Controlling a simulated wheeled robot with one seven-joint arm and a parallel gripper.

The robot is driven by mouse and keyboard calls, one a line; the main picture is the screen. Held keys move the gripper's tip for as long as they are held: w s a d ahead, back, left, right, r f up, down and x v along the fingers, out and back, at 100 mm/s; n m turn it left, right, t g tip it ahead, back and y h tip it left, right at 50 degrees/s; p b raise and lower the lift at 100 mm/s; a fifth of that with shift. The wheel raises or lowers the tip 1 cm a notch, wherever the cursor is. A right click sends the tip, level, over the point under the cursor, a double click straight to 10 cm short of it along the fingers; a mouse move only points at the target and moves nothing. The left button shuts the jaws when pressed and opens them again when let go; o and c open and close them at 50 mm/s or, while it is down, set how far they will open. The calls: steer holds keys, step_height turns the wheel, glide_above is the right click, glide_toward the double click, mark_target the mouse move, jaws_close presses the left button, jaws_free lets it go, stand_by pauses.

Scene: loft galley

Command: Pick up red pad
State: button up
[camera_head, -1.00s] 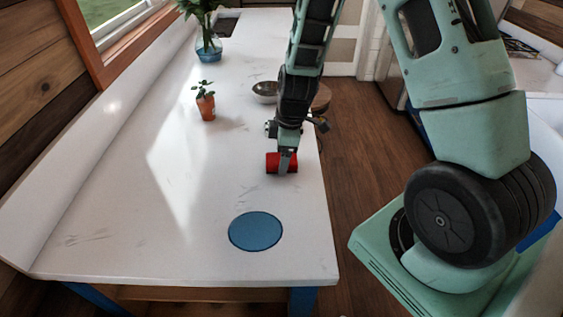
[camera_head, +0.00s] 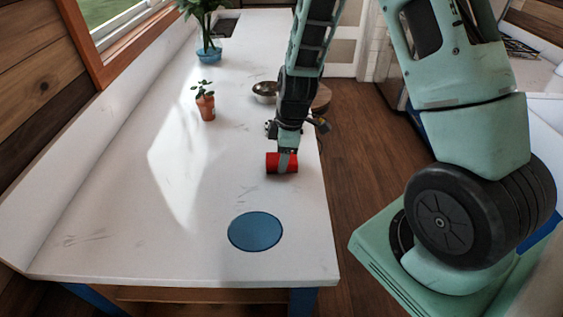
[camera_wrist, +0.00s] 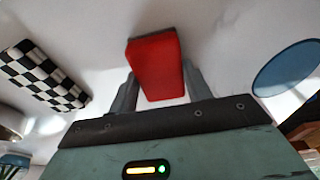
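The red pad (camera_head: 273,162) is a small red block near the right edge of the white counter in the head view. My gripper (camera_head: 285,165) points down at it, with one finger in front of the pad's near face. In the wrist view the red pad (camera_wrist: 156,68) sits between the two fingers of my gripper (camera_wrist: 160,88). The fingers appear to touch its two sides, so the gripper looks shut on it. I cannot tell whether the pad's underside touches the counter.
A blue disc (camera_head: 255,231) lies nearer on the white counter (camera_head: 130,225). Farther back stand a small potted plant (camera_head: 206,105), a metal bowl (camera_head: 264,92) and a blue vase with leaves (camera_head: 208,50). A checkered item (camera_wrist: 45,77) shows in the wrist view. The left-middle counter is clear.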

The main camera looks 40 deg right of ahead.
steer(key=shift+r, duration=0.15)
steer(key=shift+r+p, duration=0.2)
steer(key=shift+p, duration=0.25)
step_height(320, 180, up, 10)
steer(key=b, duration=0.2)
steer(key=shift+b, duration=0.4)
steer(key=shift+o, duration=0.3)
steer(key=shift+a, duration=0.1)
